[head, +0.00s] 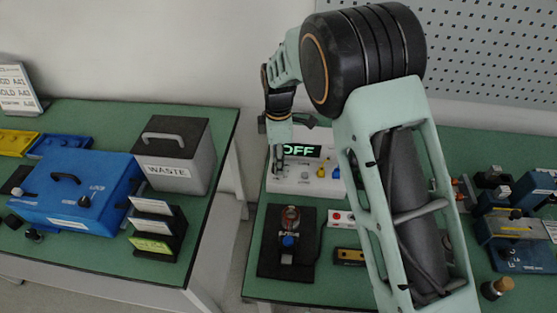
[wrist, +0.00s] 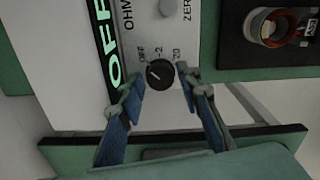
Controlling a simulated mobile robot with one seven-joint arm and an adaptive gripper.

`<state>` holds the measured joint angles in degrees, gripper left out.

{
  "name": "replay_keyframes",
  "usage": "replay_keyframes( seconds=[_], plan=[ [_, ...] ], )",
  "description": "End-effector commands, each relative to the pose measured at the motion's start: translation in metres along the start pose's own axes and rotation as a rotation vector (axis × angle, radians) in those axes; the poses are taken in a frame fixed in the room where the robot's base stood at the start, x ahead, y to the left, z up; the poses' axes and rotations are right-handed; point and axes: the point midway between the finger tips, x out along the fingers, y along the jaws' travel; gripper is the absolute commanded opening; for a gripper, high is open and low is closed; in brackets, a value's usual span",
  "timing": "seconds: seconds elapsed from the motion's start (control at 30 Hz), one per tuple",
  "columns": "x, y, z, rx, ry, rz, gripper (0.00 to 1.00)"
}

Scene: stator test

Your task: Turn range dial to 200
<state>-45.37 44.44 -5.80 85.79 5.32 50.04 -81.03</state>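The white ohmmeter (head: 274,185) stands on the right bench in the head view, its green display (head: 302,151) reading OFF. In the wrist view its panel (wrist: 190,45) appears turned sideways, with the lit OFF text (wrist: 104,45) at left. The black range dial (wrist: 160,73) has a white pointer mark towards the OFF label. Labels OFF, 2 and 20 show around it; a 200 label is not visible. My gripper (wrist: 161,85) is open, one fingertip on each side of the dial. I cannot tell whether they touch it. In the head view my gripper (head: 280,160) is at the meter's left front.
A black fixture (head: 265,262) with a copper-coloured ring part stands in front of the meter. Blue devices (head: 522,258) crowd the bench's right. A grey WASTE bin (head: 200,160) and blue box (head: 60,195) are on the left bench, across a gap.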

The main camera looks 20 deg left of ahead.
Motion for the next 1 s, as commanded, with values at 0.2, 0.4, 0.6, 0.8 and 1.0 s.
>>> replay_keyframes(
  seconds=[0.2,0.4,0.6,0.8,1.0],
  plan=[
    [0.0062,-0.0003,0.0003,0.0,-0.001,-0.001,0.31],
    [0.0059,-0.0001,0.0004,0.0,0.0,0.0,0.26],
    [0.0057,-0.0001,0.0004,0.001,0.0,0.0,0.04],
    [0.0056,0.0,0.0004,0.008,0.0,0.0,0.0],
    [0.006,0.0001,0.0006,0.064,0.0,0.001,0.0]
  ],
)
